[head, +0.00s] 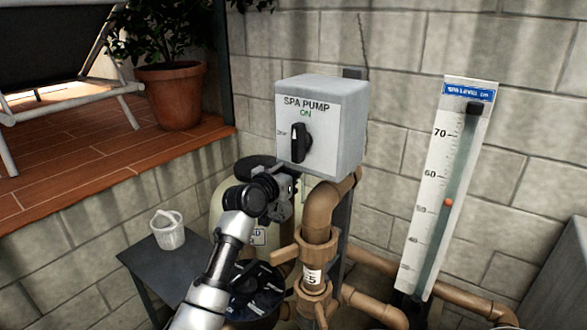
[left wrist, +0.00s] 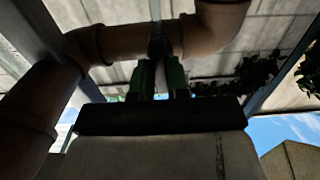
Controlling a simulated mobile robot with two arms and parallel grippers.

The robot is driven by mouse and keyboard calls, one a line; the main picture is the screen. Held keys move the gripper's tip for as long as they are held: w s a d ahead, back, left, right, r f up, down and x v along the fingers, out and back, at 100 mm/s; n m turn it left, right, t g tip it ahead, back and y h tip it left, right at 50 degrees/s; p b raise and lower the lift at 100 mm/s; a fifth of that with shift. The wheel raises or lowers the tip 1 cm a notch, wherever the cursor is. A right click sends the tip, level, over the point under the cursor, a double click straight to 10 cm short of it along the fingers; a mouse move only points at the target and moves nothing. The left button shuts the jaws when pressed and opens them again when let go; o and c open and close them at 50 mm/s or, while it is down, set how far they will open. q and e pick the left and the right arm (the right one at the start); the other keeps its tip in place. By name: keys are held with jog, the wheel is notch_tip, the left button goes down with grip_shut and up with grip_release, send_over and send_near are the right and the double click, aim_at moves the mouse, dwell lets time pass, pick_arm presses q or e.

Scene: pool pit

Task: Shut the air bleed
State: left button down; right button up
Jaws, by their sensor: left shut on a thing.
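My left gripper (head: 284,200) is beside the beige filter tank (head: 222,205), just below the pump box and left of the brown pipe. In the left wrist view its two green-sided fingers (left wrist: 162,80) are close together, shut on a slim part between them. That part sits where the air bleed would be, but the gripper hides most of it in the head view. I cannot make out the air bleed's shape or the angle of its handle. My right gripper is not in view.
The grey SPA PUMP box (head: 345,128) with a black knob (head: 300,143) hangs close above the gripper. Brown pipes with a valve (head: 319,214) stand just right. A small table (head: 150,262) holds a white bucket (head: 169,236). A level gauge (head: 437,195) leans against the wall.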

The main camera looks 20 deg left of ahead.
pick_arm(q)
jog(key=m+b, duration=0.1)
jog(key=m, duration=1.7)
jog(key=shift+m, duration=0.3)
jog(key=c, duration=1)
grip_release()
jog(key=p+v, duration=0.1)
jog(key=v, duration=0.6)
